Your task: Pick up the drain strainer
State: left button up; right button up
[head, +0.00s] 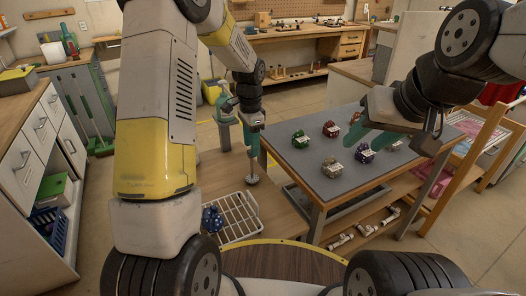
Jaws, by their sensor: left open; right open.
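A small grey round piece with a thin upright stem (252,179), which looks like the drain strainer, sits on the wooden worktop below my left gripper. My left gripper (252,138) points down over it, its teal fingers around or just above the stem; contact cannot be made out. It is open. My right gripper (371,136) is open and empty, its teal fingers pointing left above the grey-topped table.
A white wire rack (240,231) with a blue object (211,218) lies on the worktop (285,212). The grey-topped table (300,173) holds several coloured valve-like parts. White pipe fittings (342,241) lie on its lower shelf. Drawers (33,168) stand at left.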

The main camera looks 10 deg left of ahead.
pick_arm(q)
jog(key=shift+w+d+f, duration=0.1)
jog(key=shift+w+f, duration=0.05)
jog(key=shift+f, duration=0.3)
send_over(252, 178)
jog(key=f, duration=0.7)
jog(key=shift+w+f, duration=0.15)
jog(key=shift+w, duration=0.15)
grip_shut()
